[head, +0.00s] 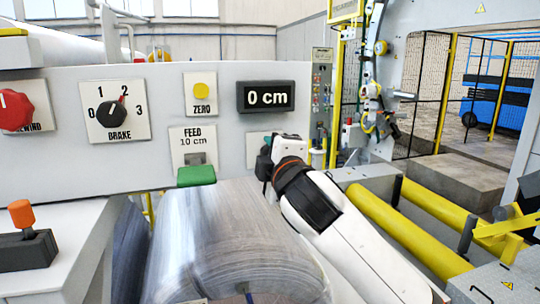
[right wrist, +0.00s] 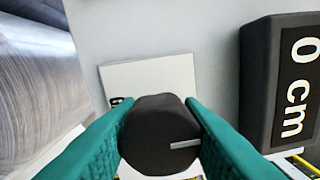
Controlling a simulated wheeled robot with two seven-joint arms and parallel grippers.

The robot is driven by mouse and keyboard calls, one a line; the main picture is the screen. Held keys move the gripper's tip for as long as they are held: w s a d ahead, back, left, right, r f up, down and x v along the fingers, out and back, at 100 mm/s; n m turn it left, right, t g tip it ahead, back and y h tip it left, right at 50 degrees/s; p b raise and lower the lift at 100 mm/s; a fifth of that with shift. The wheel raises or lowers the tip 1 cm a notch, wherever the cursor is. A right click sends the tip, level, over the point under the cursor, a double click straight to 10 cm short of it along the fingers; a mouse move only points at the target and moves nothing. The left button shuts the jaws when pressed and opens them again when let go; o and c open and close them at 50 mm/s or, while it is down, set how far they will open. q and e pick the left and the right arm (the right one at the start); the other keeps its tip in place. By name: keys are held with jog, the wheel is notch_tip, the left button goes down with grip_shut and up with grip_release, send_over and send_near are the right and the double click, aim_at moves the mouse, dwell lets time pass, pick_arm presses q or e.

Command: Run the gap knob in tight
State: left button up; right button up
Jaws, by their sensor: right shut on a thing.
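The gap knob (right wrist: 150,138) is a round black knob with a white pointer line, on a white plate (right wrist: 150,80) on the grey panel. The plate's label is almost all hidden by the knob and fingers. In the right wrist view, the green fingers of my right gripper (right wrist: 158,122) are shut on the knob, one on each side. My left gripper is not in view.
A large wrapped roll (head: 220,240) lies below. Yellow rollers (head: 410,230) are at right.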

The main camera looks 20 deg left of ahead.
jog(key=shift+f, duration=0.1)
dwell(0.4)
jog(key=o, duration=1)
jog(key=shift+d, duration=0.1)
jog(key=shift+c, duration=0.2)
jog(key=shift+s, duration=0.15)
jog(key=shift+s+d+b, duration=0.2)
jog(key=shift+s+b, duration=0.05)
jog(key=shift+b, duration=0.1)
jog(key=b+v, duration=0.4)
jog(key=v, duration=0.7)
jog(key=shift+d, duration=0.1)
